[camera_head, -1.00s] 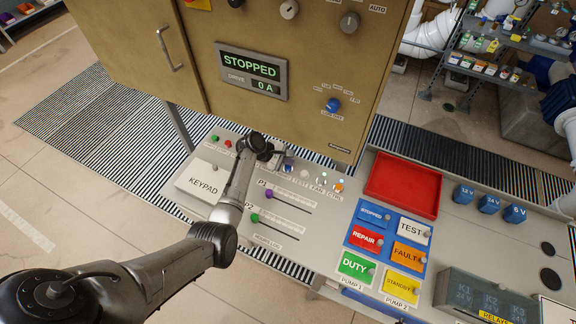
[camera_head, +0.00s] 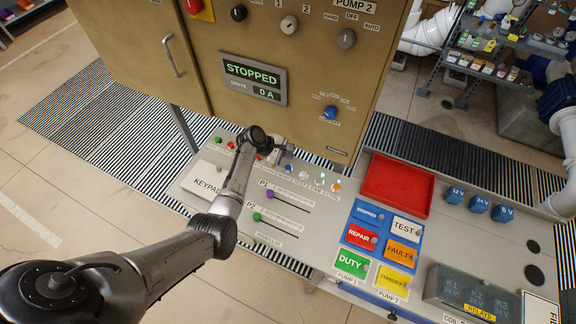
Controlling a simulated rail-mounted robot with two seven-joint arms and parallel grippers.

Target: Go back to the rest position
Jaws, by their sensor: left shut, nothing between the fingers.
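My left gripper (camera_head: 284,155) is over the back part of the control desk (camera_head: 330,226), close to the row of buttons and lamps below the cabinet. It is shut, with nothing held. My left arm reaches in from the lower left and covers part of the KEYPAD box (camera_head: 203,181). Whether the fingertips touch the desk cannot be told. My right gripper is out of view.
A tan cabinet (camera_head: 340,80) with a STOPPED display (camera_head: 252,78) and knobs stands just behind the gripper. Sliders P1 (camera_head: 269,194) and P2 (camera_head: 257,217) lie in front. A red tray (camera_head: 397,186), coloured tags and a relay box (camera_head: 472,292) are to the right.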

